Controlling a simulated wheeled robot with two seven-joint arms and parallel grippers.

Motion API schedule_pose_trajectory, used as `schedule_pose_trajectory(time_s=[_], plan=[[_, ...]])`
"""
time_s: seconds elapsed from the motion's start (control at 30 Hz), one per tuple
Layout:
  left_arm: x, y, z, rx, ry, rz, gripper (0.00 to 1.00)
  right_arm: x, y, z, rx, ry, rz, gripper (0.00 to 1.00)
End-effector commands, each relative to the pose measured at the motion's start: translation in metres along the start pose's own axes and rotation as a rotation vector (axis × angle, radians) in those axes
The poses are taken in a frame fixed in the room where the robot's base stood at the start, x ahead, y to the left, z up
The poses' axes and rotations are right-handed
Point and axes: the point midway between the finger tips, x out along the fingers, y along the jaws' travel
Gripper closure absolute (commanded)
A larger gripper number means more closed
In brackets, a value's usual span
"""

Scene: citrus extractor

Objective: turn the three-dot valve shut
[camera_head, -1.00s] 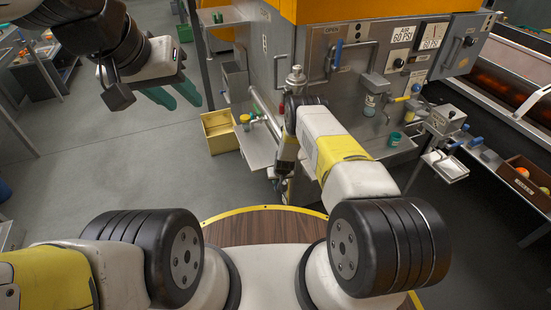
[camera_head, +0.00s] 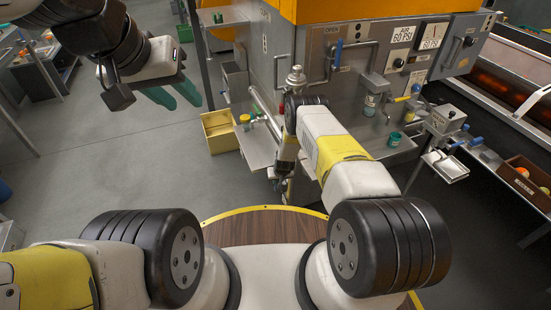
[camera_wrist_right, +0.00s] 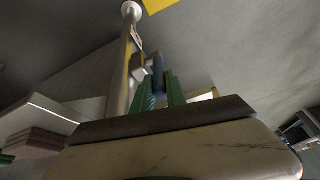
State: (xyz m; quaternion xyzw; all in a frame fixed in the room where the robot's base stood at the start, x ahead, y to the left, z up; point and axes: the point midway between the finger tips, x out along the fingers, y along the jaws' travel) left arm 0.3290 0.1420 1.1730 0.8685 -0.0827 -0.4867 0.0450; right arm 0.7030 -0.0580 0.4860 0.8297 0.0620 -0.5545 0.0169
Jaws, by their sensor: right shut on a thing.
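In the right wrist view, a dark blue valve handle (camera_wrist_right: 158,73) stands between the two green fingers of my right gripper (camera_wrist_right: 160,88), which is shut on it. The handle is beside a grey pipe (camera_wrist_right: 121,70) with a small pale tag. I cannot make out dots on the tag. In the head view my right arm covers the valve and most of the right gripper, low in front of the grey machine (camera_head: 258,75). My left gripper (camera_head: 178,95) is open and empty, held over the floor at upper left.
A yellow bin (camera_head: 220,132) stands on the floor left of the machine. A steel shelf (camera_head: 256,146) juts out near my right forearm. A small tray (camera_head: 445,166) and a brown crate (camera_head: 524,180) with fruit are at the right.

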Motion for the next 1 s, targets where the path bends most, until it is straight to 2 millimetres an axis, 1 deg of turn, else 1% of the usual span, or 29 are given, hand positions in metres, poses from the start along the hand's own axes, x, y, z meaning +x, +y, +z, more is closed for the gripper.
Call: schedule_pose_trajectory(time_s=[0.27, 0.7, 1.0], plan=[[0.000, 0.000, 0.000, 0.000, 0.000, 0.000, 0.64, -0.002, 0.002, 0.009, 0.008, 0.076, -0.017, 1.00], [0.000, 0.000, 0.000, 0.000, 0.000, 0.000, 0.64, 0.001, 0.007, 0.037, 0.018, 0.387, -0.077, 1.00], [0.000, 0.000, 0.000, 0.000, 0.000, 0.000, 0.64, 0.004, 0.009, 0.049, 0.022, 0.547, -0.108, 1.00]])
